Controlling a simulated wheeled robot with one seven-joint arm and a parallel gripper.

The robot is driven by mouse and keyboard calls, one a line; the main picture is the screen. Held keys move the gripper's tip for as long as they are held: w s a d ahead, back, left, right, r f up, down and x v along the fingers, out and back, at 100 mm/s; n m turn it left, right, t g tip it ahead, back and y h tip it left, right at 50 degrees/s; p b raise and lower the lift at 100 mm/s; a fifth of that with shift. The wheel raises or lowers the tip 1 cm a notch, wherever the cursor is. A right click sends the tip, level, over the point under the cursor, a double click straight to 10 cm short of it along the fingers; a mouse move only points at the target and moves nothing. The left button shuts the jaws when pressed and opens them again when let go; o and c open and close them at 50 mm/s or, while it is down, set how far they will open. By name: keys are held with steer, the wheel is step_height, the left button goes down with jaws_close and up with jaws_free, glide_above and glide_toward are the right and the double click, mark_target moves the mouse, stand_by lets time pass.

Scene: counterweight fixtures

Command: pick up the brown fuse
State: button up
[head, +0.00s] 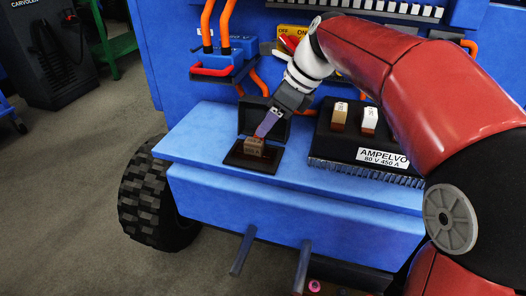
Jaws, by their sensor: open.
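The brown fuse (254,147) is a small brown block that stands in a low black holder (238,158) on the blue shelf. My gripper (264,130) reaches down from the upper right, with its purple-grey fingertips just above and behind the fuse. The gripper is open. I cannot tell whether a finger touches the fuse or stands beside it. The far side of the fuse is partly hidden by the fingers.
An upright black lid (246,118) stands behind the holder. My arm covers the right side. The blue shelf (190,148) is clear at left.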

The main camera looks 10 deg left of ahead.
mark_target(256, 142)
steer(key=x, duration=0.2)
steer(key=b+x, duration=0.1)
steer(key=x, duration=0.3)
steer(key=shift+s+f+b, duration=0.1)
steer(key=shift+f+b, duration=0.3)
steer(key=shift+f, duration=0.1)
steer(key=c, duration=0.9)
steer(key=shift+r, duration=0.2)
step_height(256, 142, up, 20)
steer(key=p, duration=0.6)
steer(key=shift+f, duration=0.15)
